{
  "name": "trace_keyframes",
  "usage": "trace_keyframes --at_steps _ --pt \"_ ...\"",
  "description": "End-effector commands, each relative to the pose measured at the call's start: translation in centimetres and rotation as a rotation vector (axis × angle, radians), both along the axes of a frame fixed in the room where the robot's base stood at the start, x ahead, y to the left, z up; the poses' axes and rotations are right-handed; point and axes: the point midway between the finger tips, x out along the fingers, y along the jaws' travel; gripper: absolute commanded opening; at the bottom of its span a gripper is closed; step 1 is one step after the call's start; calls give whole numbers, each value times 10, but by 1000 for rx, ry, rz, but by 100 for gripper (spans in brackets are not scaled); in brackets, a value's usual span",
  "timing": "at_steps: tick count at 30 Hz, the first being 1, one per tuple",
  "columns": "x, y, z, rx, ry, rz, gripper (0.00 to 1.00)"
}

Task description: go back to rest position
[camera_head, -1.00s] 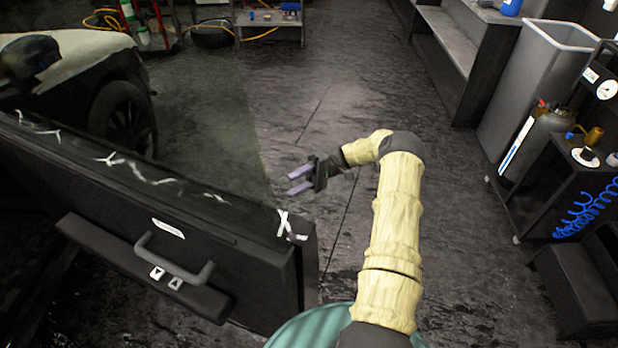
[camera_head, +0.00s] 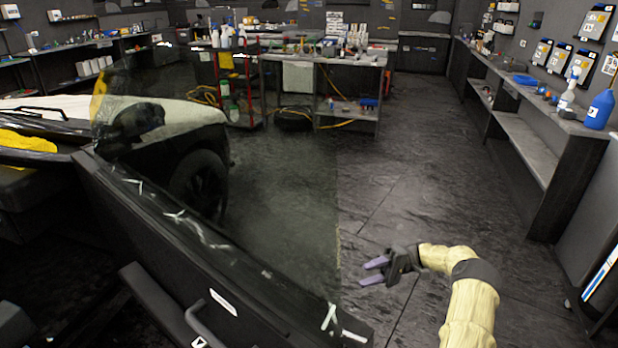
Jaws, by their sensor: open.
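My gripper (camera_head: 372,271) is at the lower middle of the head view, at the end of my cream-sleeved arm, which comes up from the lower right. Its two purple fingers point left and stand apart with nothing between them. It is over the dark floor, to the right of the open car door (camera_head: 190,250) and apart from it in the picture. The door's tinted window glass (camera_head: 270,190) stands up from the door and shows as a faint see-through pane.
The car (camera_head: 165,125) stands at left. A red cart (camera_head: 240,90) and a cluttered workbench (camera_head: 345,62) are at the back. A long shelf counter (camera_head: 520,125) with a blue jug (camera_head: 599,109) runs along the right. The floor (camera_head: 420,170) between is clear.

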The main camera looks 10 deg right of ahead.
Motion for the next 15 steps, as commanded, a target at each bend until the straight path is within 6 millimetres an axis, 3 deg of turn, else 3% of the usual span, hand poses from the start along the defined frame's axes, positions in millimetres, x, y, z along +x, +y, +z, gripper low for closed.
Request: trace_keyframes --at_steps 5,15 --pt "0 0 25 0 -1 0 41" --pt "0 0 106 0 0 0 41"
